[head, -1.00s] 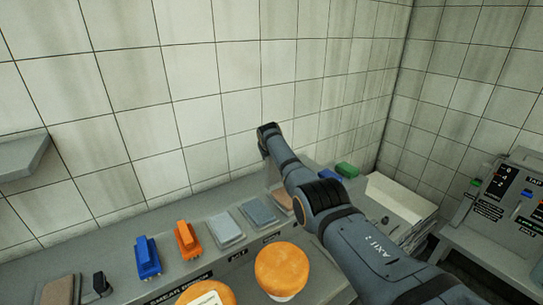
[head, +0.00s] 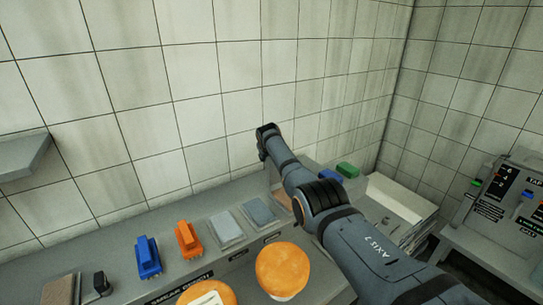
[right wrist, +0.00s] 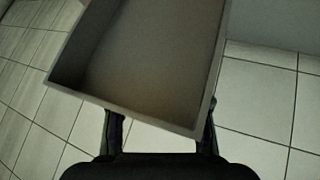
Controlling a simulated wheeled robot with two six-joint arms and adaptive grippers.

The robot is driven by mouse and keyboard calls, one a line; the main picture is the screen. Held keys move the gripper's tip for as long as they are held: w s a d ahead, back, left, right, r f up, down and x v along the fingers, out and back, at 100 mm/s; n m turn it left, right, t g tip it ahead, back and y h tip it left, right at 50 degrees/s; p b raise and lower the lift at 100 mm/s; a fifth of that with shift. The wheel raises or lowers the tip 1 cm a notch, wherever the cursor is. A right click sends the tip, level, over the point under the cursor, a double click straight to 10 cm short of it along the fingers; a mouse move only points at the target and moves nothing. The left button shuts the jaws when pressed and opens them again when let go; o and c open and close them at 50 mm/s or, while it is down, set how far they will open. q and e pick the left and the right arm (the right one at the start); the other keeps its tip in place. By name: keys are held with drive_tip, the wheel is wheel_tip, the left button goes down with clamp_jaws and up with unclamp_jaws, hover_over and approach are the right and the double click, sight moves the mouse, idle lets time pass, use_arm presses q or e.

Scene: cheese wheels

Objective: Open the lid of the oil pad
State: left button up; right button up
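A grey, hollow, box-like panel with raised rims, which looks like the lid (right wrist: 150,55), fills the upper middle of the right wrist view, its open side facing the camera. The fingers of my right gripper (right wrist: 160,132) stand apart below it, one on each side. Their tips are partly hidden by the panel's lower edge, and I cannot tell whether they touch it. In the head view, pads lie in a row on the bench: a pale one (head: 226,229), a blue-grey one (head: 259,212) and a brownish one (head: 283,199) beside my arm. My right gripper is hidden there behind the arm.
A blue brush (head: 148,257) and an orange brush (head: 188,240) stand left of the pads. Orange cheese wheels (head: 282,268) sit in front. Blue and green blocks (head: 347,170) lie behind my arm. A tiled wall (head: 190,90) closes off the back.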

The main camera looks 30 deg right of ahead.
drive_tip(key=o, duration=0.3)
drive_tip(key=shift+w+a+f, duration=0.1)
drive_tip(key=shift+w+a, duration=0.05)
drive_tip(key=shift+a, duration=0.15)
drive_tip(key=shift+o, duration=0.2)
drive_tip(key=v, duration=1.2)
drive_tip(key=shift+d, duration=0.1)
